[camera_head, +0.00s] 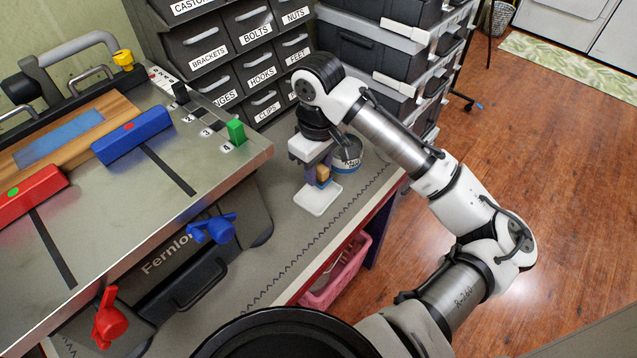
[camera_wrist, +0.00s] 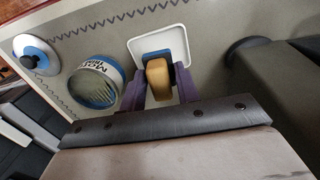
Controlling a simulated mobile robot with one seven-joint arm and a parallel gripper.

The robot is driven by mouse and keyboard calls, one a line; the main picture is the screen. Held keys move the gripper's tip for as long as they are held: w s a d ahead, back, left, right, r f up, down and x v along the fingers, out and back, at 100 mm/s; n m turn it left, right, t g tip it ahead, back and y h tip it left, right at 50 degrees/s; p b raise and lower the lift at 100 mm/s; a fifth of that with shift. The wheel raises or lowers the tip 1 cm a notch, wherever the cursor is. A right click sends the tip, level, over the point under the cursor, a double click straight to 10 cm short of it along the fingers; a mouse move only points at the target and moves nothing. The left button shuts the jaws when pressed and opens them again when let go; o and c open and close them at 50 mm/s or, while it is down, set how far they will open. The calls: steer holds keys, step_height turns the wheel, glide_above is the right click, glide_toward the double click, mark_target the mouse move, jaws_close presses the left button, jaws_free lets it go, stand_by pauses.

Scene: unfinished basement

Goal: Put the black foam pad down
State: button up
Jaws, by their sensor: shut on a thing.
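My gripper (camera_head: 319,172) points down over the bench, with purple fingers shut on a tan block (camera_head: 323,173). In the wrist view the tan block (camera_wrist: 158,78) sits between the fingers (camera_wrist: 157,88), with a dark blue part (camera_wrist: 156,54) showing at its far end. I see no plainly black foam pad; the held thing looks tan and dark blue. A white square tray (camera_head: 312,204) lies directly under it and also shows in the wrist view (camera_wrist: 176,36). I cannot tell whether the held thing touches the tray.
A labelled round can (camera_wrist: 96,82) stands close beside the gripper. A blue-rimmed round thing with a black knob (camera_wrist: 36,55) is farther left. Labelled drawers (camera_head: 255,70) stand behind, and a metal-topped machine (camera_head: 150,190) is at left. Some bare bench lies in front of the tray.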

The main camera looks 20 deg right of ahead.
mark_target(318, 166)
steer(key=shift+f, duration=2.7)
steer(key=shift+f, duration=0.15)
steer(key=o, duration=0.9)
step_height(318, 166, up, 12)
steer(key=shift+r, duration=0.2)
